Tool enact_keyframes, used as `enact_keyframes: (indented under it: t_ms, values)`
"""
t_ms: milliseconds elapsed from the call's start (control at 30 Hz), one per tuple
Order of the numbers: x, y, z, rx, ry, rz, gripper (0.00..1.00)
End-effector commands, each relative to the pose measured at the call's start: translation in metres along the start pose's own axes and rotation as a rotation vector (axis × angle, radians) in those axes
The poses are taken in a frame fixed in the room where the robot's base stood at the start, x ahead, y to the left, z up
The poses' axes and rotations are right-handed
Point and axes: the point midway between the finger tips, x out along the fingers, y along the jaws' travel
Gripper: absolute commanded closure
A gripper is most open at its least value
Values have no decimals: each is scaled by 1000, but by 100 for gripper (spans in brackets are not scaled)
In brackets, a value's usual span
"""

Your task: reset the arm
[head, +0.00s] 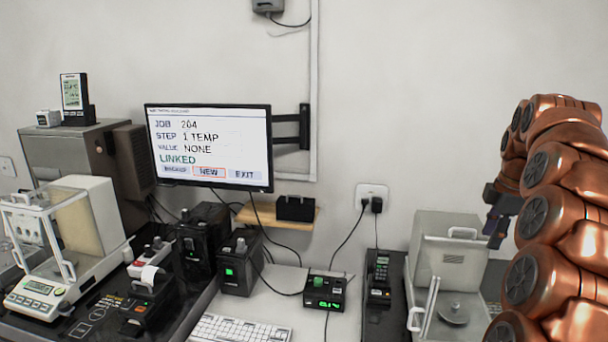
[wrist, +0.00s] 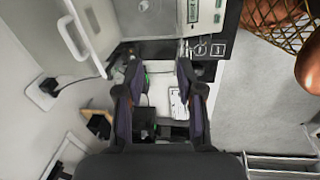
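My arm (head: 545,190) is copper-coloured and curls up and over at the right of the head view. My gripper (head: 495,238) hangs from its end, dark and pointing down, left of the arm links. In the wrist view my gripper (wrist: 158,68) has its two dark fingers well apart. Nothing is held between them. Equipment on the table shows beyond and below the fingers, apart from them.
A balance with glass doors (head: 85,235) stands at left, and another weighing enclosure (head: 450,250) stands below my gripper. A wall monitor (head: 208,145) reads "LINKED". A keyboard (head: 240,328) lies at front. A wire basket (wrist: 285,25) shows in the wrist view.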

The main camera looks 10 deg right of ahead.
Motion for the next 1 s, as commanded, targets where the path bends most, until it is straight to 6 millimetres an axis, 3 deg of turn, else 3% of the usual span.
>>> enact_keyframes:
  t_ms: [233,467,700,1000]
  values:
    - [-3,-32,-53,81,18,-29,63]
    - [1,-90,-113,214,19,-86,63]
    - [10,-164,-157,374,-11,-139,63]
    - [30,-267,-181,610,-83,-189,63]
